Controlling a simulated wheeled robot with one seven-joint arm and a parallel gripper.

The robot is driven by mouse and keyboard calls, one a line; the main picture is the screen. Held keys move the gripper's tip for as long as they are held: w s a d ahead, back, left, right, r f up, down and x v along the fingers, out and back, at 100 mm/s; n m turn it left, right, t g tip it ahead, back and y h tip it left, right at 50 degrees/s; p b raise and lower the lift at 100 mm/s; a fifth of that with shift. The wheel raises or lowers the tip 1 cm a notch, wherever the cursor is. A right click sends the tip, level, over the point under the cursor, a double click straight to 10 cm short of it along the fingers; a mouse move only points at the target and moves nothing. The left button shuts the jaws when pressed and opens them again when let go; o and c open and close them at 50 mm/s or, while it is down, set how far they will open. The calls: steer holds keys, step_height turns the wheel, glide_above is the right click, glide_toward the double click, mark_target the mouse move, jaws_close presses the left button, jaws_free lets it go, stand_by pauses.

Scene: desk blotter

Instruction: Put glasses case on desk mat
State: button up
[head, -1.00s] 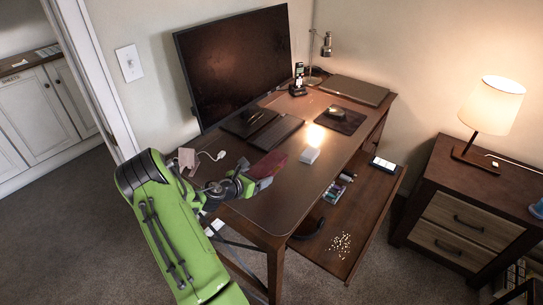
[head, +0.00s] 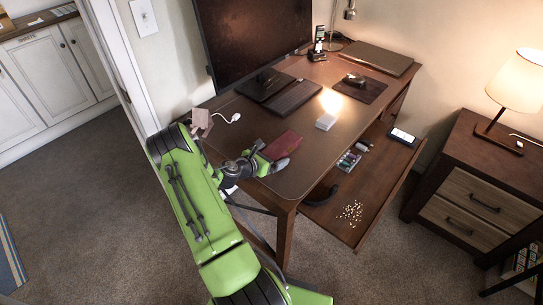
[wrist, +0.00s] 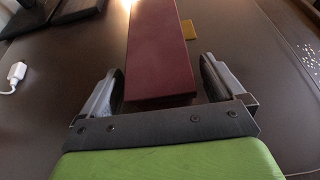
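The glasses case is a dark red oblong box (head: 283,145) lying on the brown desk mat (head: 300,172) near the front left of the desk. It also shows in the wrist view (wrist: 160,55), its near end between my fingers. My gripper (wrist: 160,90) is open, with a gap on each side of the case. In the head view my gripper (head: 268,160) is at the near end of the case, partly hidden by my own arm. The case's underside is hidden.
A keyboard (head: 293,96) and monitor (head: 255,45) stand behind. A white box (head: 326,121) and a mouse (head: 355,79) on a dark pad (head: 362,90) are farther right. A white plug (head: 235,118) lies left of the case.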

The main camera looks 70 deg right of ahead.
steer(key=shift+a+r, duration=0.1)
steer(key=shift+r, duration=0.2)
steer(key=p+v, duration=0.2)
steer(key=v, duration=1)
steer(key=shift+w, duration=0.1)
steer(key=w+a+r+m+t+y, duration=0.3)
steer(key=w+a+r+m, duration=0.15)
steer(key=a+r, duration=0.35)
steer(key=w+a+r+m+t+y, duration=0.35)
steer(key=a+r+m, duration=0.2)
steer(key=a, duration=0.55)
steer(key=s+a+r+m+t+y, duration=0.1)
steer(key=s+a+r+t+y, duration=0.1)
steer(key=a, duration=0.8)
steer(key=s+a+r+m+t+y, duration=0.2)
steer(key=s+a+r+y, duration=0.2)
steer(key=s+a+r, duration=0.3)
steer(key=a+r, duration=0.1)
steer(key=a, duration=0.2)
